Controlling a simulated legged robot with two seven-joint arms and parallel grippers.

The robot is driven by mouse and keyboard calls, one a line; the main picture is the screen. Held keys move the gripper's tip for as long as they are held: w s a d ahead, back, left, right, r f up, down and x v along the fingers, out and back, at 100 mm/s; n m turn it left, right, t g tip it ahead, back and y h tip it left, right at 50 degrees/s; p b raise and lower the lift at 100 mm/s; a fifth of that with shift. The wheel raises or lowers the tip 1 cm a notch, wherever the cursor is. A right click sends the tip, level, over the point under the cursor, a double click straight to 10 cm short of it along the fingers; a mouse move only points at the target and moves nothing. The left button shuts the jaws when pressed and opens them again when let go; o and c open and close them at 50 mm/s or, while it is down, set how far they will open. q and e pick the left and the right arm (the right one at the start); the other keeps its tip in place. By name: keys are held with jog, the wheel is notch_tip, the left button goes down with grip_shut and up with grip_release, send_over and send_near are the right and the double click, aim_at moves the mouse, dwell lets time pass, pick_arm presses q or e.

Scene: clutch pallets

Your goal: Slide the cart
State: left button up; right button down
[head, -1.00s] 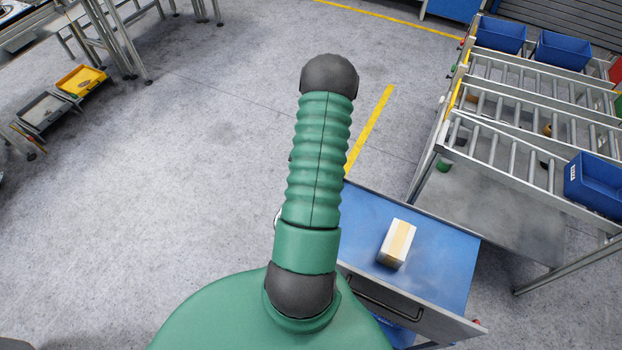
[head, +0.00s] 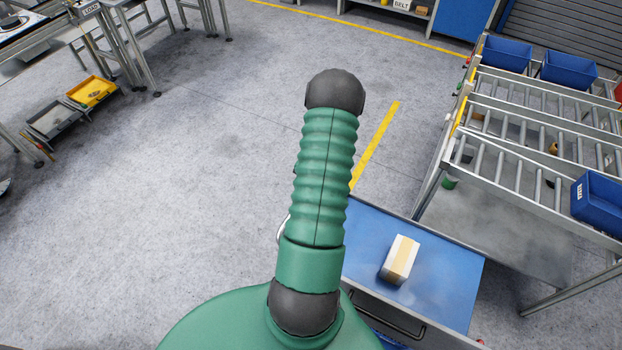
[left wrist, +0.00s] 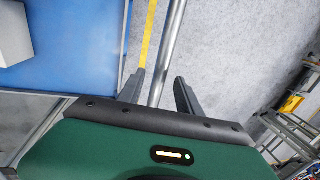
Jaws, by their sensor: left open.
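The cart has a blue top (head: 440,285) and a dark front edge handle, and stands at the lower right of the head view. It also shows at the left of the left wrist view (left wrist: 85,55). A small cardboard box (head: 400,259) lies on it, partly seen in the left wrist view (left wrist: 12,35). My left gripper (left wrist: 160,82) is open, its two dark fingers on either side of a round metal bar (left wrist: 170,40) beside the blue top. I cannot tell whether the fingers touch the bar. The head view does not show the left gripper. My right gripper is in neither view.
A roller rack (head: 510,150) with blue bins (head: 600,205) stands to the right, close to the cart. Grey and yellow trays (head: 92,91) lie by a metal bench at the upper left. The grey floor (head: 190,200) at left and centre is clear, with a yellow line (head: 375,145) near the cart.

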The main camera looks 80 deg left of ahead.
pick_arm(q)
notch_tip(320, 180, up, 15)
jog(key=w+d+b, duration=0.2)
jog(key=shift+w+d+r+b, duration=0.15)
jog(key=shift+w+r+b, duration=0.05)
jog(key=shift+b, duration=0.2)
jog(key=shift+a+f, duration=0.15)
jog(key=shift+a, duration=0.05)
